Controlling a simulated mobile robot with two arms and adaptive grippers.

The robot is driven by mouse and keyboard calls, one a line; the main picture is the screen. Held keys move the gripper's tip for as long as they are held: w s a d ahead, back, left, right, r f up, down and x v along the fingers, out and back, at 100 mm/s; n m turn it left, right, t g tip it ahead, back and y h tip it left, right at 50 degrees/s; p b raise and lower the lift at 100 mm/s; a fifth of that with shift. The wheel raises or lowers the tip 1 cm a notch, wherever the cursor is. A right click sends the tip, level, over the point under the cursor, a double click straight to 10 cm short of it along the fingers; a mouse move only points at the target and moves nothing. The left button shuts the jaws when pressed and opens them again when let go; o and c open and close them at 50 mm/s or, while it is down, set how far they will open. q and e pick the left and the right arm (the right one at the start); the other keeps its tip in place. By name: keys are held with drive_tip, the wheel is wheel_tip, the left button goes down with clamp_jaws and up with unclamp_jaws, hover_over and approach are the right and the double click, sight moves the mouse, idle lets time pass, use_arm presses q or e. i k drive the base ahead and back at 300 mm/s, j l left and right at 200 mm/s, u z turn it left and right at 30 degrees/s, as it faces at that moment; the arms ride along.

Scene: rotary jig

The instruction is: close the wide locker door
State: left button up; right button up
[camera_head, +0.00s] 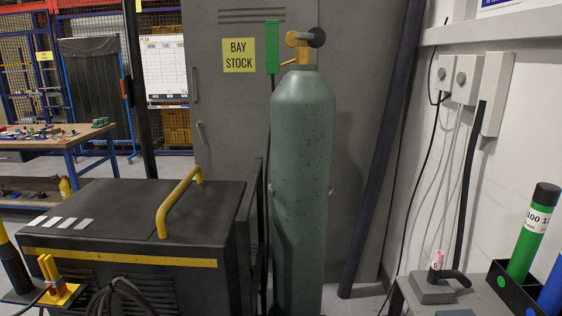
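The wide grey locker door (225,105) stands behind the gas cylinder in the middle of the view. It has vent slots at the top, a yellow "BAY STOCK" label (239,55) and a small handle (201,131) near its left edge. No locker interior shows, and I cannot tell how far the door stands open. The cylinder and a dark cabinet hide its lower part. Neither of my grippers is in view.
A green gas cylinder (302,170) stands in front of the door. A dark cabinet (105,205) with a yellow handle (177,203) fills the lower left. A dark pole (377,170) leans at the right. A grey bench (425,300) with tubes is at the lower right.

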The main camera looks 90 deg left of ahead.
sight(229, 87)
drive_tip(key=u, duration=3)
drive_tip(key=i+j+u, duration=0.15)
drive_tip(key=j+u, duration=0.25)
drive_tip(key=i+j+u, duration=0.2)
drive_tip(key=j+u, duration=0.25)
drive_tip(key=i+j+u, duration=0.2)
drive_tip(key=u, duration=0.2)
drive_tip(key=i+j+u, duration=0.15)
drive_tip(key=i+u, duration=0.25)
drive_tip(key=i+j+u, duration=0.35)
drive_tip(key=u, duration=0.15)
drive_tip(key=i+j+u, duration=0.15)
drive_tip(key=i+u, duration=0.35)
drive_tip(key=i+z, duration=0.4)
drive_tip(key=i, duration=0.15)
drive_tip(key=i+z, duration=0.35)
drive_tip(key=i, duration=0.25)
drive_tip(key=i+j+z, duration=0.4)
drive_tip(key=i, duration=0.15)
drive_tip(key=i+l+z, duration=0.35)
drive_tip(key=z, duration=0.15)
drive_tip(key=i+l+z, duration=0.1)
drive_tip(key=i+z, duration=0.9)
drive_tip(key=i+j+z, duration=0.3)
drive_tip(key=i+z, duration=0.2)
